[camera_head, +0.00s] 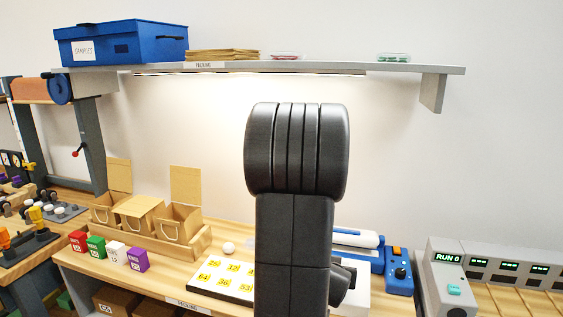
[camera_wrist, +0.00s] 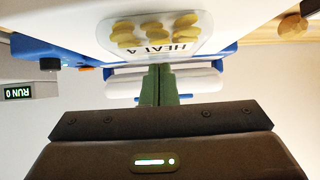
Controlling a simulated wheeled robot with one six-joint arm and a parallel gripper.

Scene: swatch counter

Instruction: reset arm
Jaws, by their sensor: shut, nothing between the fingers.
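My arm rises dark in the middle of the head view and hides part of the counter behind it. My gripper is at the centre of the wrist view (camera_wrist: 158,85), its two narrow green-grey fingers together with nothing between them. Beyond the fingertips is a clear pouch (camera_wrist: 160,35) with yellowish round pieces and the printed word HEAT and a 4, upside down in this view. The pouch appears against a white surface; I cannot tell whether the fingers touch it. The gripper's fingers are not visible in the head view.
A blue-and-white sealer-like machine (camera_head: 398,270) stands right of my arm, beside a RUN 0 console (camera_head: 449,280). Left are a numbered card (camera_head: 207,287), coloured blocks (camera_head: 96,246) and a wooden tray with small boxes (camera_head: 150,245). A wall shelf (camera_head: 430,69) runs above, holding a blue box (camera_head: 150,45).

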